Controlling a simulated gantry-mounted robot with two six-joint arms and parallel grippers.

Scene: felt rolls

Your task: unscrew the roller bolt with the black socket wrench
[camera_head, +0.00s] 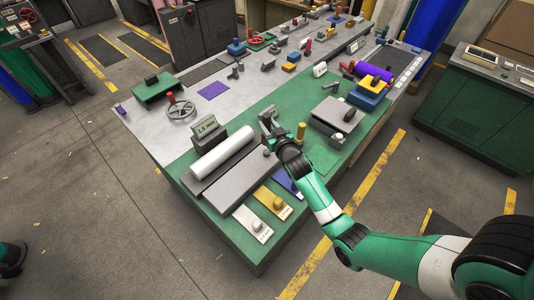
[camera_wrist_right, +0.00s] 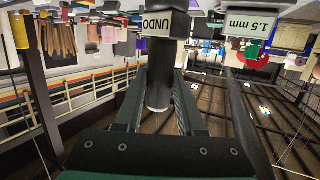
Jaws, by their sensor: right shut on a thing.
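My right gripper (camera_head: 276,139) is at the right end of the white roller (camera_head: 223,152), above the green bench. In the right wrist view its two fingers (camera_wrist_right: 158,105) are closed on the dark round shaft of the black socket wrench (camera_wrist_right: 157,88). In the head view the grey-black top of the wrench (camera_head: 266,119) shows just beyond the gripper. The roller bolt cannot be made out; the gripper and wrench may cover it.
A grey plate (camera_head: 336,115) and a yellow post (camera_head: 300,131) stand right of my gripper. A handwheel (camera_head: 180,109) is further back.

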